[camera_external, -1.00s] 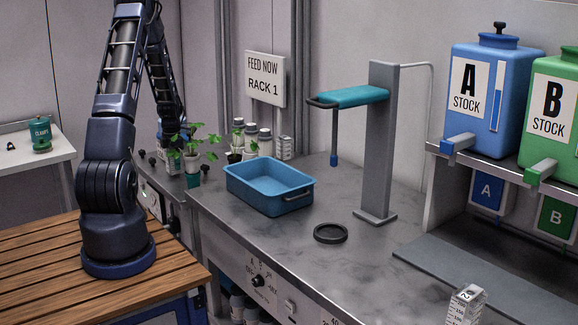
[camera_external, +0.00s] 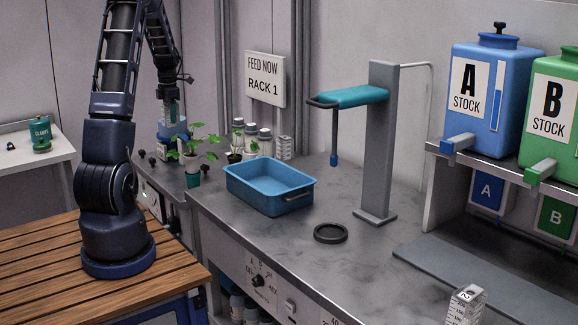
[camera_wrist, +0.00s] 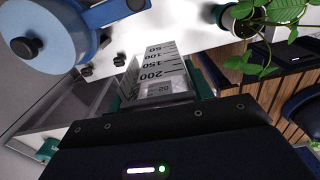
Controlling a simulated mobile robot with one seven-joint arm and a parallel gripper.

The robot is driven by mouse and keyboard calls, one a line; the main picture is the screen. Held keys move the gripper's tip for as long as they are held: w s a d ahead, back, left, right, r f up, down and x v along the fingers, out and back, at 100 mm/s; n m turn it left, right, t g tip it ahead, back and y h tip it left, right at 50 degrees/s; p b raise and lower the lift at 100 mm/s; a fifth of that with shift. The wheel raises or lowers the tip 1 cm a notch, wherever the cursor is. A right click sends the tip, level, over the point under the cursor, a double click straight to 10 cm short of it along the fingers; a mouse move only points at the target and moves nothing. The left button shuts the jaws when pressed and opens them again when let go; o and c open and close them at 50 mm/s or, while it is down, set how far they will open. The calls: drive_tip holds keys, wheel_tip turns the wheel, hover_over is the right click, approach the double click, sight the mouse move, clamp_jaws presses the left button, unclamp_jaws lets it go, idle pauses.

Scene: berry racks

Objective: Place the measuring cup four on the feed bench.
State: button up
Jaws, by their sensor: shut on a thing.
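A clear measuring cup (camera_wrist: 158,66) with black marks from 50 to 200 sits between the teal fingers of my gripper (camera_wrist: 157,92) in the wrist view. The gripper is shut on it; its number cannot be read. In the external view my gripper (camera_external: 172,108) hangs at the back left, behind the potted plants, where the held cup is hard to make out. The grey feed bench (camera_external: 350,280) runs across the middle. Another measuring cup (camera_external: 466,306) stands at its front right, and one more (camera_external: 284,147) stands by the sign.
A blue tray (camera_external: 268,203), a black ring (camera_external: 331,233) and a grey stand (camera_external: 378,150) with a teal arm are on the bench. Potted plants (camera_external: 192,155) stand at its left end. Stock tanks A (camera_external: 500,130) and B (camera_external: 565,125) are at right. The front middle is clear.

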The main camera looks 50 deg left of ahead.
drive_tip(key=shift+r, duration=0.2)
drive_tip(key=shift+w, duration=0.1)
drive_tip(key=w+d+r+m, duration=0.3)
drive_tip(key=w+d+m, duration=0.6)
drive_tip(key=w+d, duration=1.6)
drive_tip(key=w+d+r+m, duration=0.1)
drive_tip(key=w+d+m, duration=0.2)
drive_tip(key=d, duration=0.8)
drive_tip(key=w+d+r+m, duration=0.1)
drive_tip(key=w+d+m, duration=0.15)
drive_tip(key=d, duration=0.85)
drive_tip(key=w+d+r+m, duration=0.1)
drive_tip(key=w+d+m, duration=0.2)
drive_tip(key=d, duration=0.8)
wheel_tip(320, 180, down, 20)
drive_tip(key=shift+w+r, duration=0.1)
drive_tip(key=shift+w, duration=0.05)
